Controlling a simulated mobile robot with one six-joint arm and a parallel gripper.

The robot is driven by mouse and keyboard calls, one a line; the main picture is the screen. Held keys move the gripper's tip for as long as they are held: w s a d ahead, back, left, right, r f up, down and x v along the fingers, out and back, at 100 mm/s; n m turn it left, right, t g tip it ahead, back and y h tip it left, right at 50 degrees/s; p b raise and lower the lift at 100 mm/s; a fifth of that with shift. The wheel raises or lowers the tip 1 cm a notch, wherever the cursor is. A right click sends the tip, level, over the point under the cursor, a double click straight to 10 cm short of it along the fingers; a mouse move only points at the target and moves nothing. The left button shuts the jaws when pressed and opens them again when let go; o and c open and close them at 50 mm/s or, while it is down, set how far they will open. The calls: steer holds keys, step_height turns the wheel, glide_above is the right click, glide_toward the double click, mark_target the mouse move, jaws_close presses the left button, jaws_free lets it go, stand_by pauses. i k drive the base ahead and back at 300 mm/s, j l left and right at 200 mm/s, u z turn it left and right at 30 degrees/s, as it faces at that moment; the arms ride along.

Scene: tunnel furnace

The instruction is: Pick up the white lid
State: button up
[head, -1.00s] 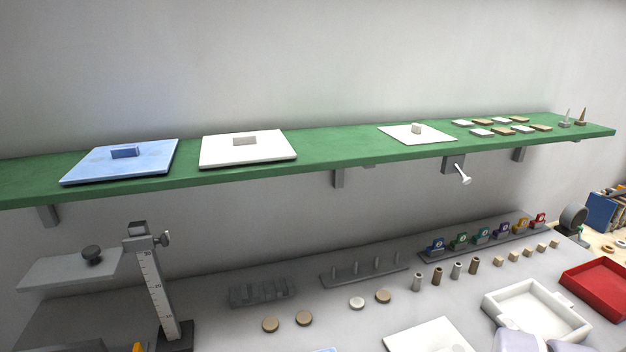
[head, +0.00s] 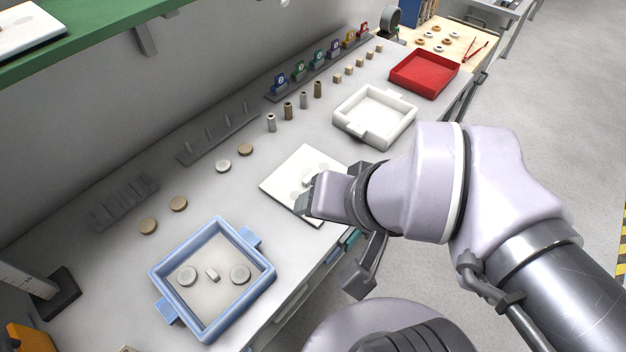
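A flat white square plate (head: 283,178) lies on the grey bench, with a small white raised block (head: 307,181) and pale round marks on it. My gripper (head: 304,203) is over the near part of this plate and hides some of it. Whether the fingers are apart or touch anything is too small to tell. Another white lid-like plate (head: 28,36) lies on the green shelf at the top left, cut off by the picture edge. Part of its handle shows.
A white tray (head: 343,124) and a red tray (head: 397,82) stand farther along the bench. A blue-rimmed tray (head: 163,262) holding two discs and a small block is at the near left. Discs and small cylinders line the back. The green shelf (head: 100,42) overhangs the left.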

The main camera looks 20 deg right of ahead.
mark_target(292, 178)
steer(key=j+u, duration=0.15)
steer(key=u, duration=1)
steer(key=z, duration=1.3)
steer(key=i+l+u, duration=0.45)
steer(key=l+u, duration=0.25)
